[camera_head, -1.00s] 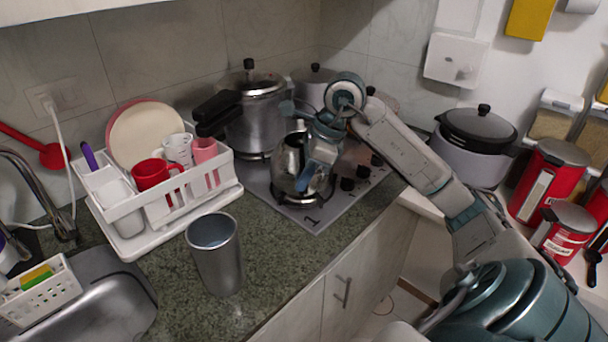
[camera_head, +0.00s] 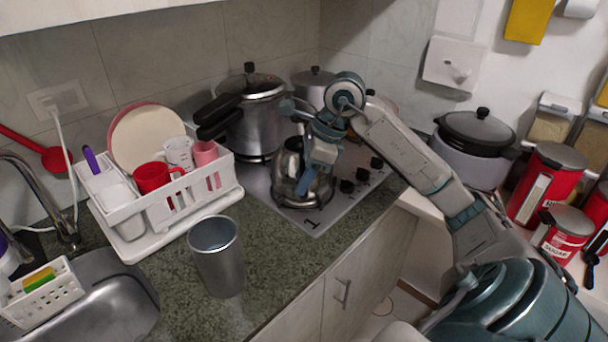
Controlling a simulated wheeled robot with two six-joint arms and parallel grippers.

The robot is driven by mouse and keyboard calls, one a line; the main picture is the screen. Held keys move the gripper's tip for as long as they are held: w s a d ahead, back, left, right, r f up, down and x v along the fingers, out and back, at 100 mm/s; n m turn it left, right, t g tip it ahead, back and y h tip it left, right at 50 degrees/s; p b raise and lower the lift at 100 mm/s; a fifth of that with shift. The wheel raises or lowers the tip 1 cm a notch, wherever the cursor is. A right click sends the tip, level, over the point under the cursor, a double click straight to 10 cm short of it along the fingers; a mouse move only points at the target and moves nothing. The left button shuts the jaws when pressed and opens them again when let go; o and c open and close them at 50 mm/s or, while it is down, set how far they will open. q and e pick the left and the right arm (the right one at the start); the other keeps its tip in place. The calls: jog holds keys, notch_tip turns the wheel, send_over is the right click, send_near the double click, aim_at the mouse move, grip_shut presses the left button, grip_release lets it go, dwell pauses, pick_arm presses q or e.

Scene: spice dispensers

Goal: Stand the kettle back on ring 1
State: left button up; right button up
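The shiny metal kettle (camera_head: 285,175) stands upright at the front of the hob, over the ring beside the printed 1. The dark ring support shows under its base. My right gripper (camera_head: 313,168) reaches in from the right and is at the kettle's near right side. Its two blue-grey fingers look spread apart, one higher and one lower, in front of the kettle. The gripper covers part of the kettle, and the kettle's handle is hard to make out. My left gripper is out of view.
A pressure cooker (camera_head: 252,115) stands on the hob behind the kettle, with another pot (camera_head: 313,85) farther back. A white dish rack (camera_head: 160,215) and a metal cup (camera_head: 216,256) are to the left. Black knobs (camera_head: 347,187) line the hob's right side.

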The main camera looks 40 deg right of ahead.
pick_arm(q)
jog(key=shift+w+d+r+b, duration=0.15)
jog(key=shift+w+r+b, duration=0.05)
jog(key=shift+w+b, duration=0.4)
pick_arm(e)
jog(key=v, duration=1.2)
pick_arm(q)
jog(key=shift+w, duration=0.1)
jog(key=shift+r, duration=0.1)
